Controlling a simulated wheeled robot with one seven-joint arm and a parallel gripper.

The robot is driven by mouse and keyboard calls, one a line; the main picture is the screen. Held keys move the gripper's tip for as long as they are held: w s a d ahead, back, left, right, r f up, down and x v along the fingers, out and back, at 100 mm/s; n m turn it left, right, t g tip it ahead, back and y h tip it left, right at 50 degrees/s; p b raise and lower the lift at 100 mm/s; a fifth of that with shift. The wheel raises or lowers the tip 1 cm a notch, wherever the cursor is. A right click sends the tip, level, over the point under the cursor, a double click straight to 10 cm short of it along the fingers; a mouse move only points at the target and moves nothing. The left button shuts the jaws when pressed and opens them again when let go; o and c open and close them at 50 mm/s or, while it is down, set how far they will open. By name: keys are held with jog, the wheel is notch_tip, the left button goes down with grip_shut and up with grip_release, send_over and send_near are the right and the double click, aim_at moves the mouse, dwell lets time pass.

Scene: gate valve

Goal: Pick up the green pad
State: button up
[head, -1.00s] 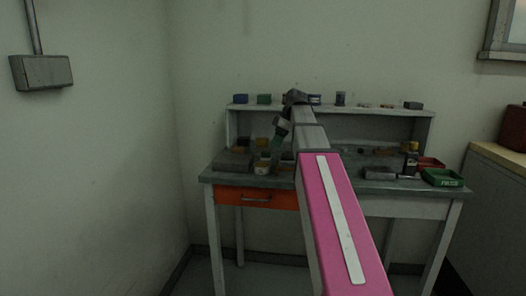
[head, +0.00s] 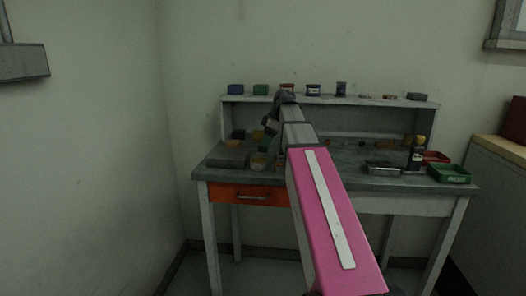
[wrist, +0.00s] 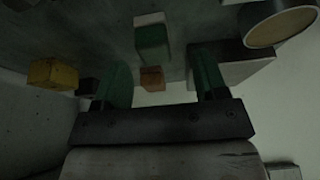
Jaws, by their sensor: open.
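A green block with a whitish end (wrist: 152,40) shows in the wrist view, ahead of and between my fingers; it looks like the green pad, though I cannot be sure. Another green block (head: 261,90) sits on the raised shelf in the head view. My gripper (wrist: 161,84) is open, with its green fingers apart and nothing held between them.
The wrist view shows a yellow block (wrist: 53,74), an orange-brown block (wrist: 152,78), a grey block (wrist: 232,68) and a round tin (wrist: 281,26) close around. The grey workbench (head: 345,181) has an orange drawer (head: 245,195). A green tray (head: 450,174) stands at its right end.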

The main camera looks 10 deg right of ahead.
aim_at(263, 148)
jog(key=x, duration=0.5)
jog(key=shift+w+d, duration=0.15)
jog(key=shift+w, duration=0.15)
jog(key=shift+r, duration=0.1)
jog(key=c, duration=1)
jog(key=shift+r, duration=0.5)
jog(key=r, duration=0.3)
jog(key=shift+s+a+r, duration=0.15)
jog(key=shift+a+r, duration=0.1)
jog(key=shift+r, duration=0.05)
jog(key=s+a+r, duration=0.1)
jog(key=a+r, duration=0.1)
jog(key=a, duration=0.1)
jog(key=s+a+r, duration=0.2)
jog(key=a, duration=0.1)
jog(key=s+a+r, duration=0.2)
jog(key=a, duration=0.1)
jog(key=shift+s+a+r, duration=0.1)
jog(key=shift+a+r, duration=0.1)
jog(key=shift+a, duration=0.15)
jog(key=shift+o, duration=0.4)
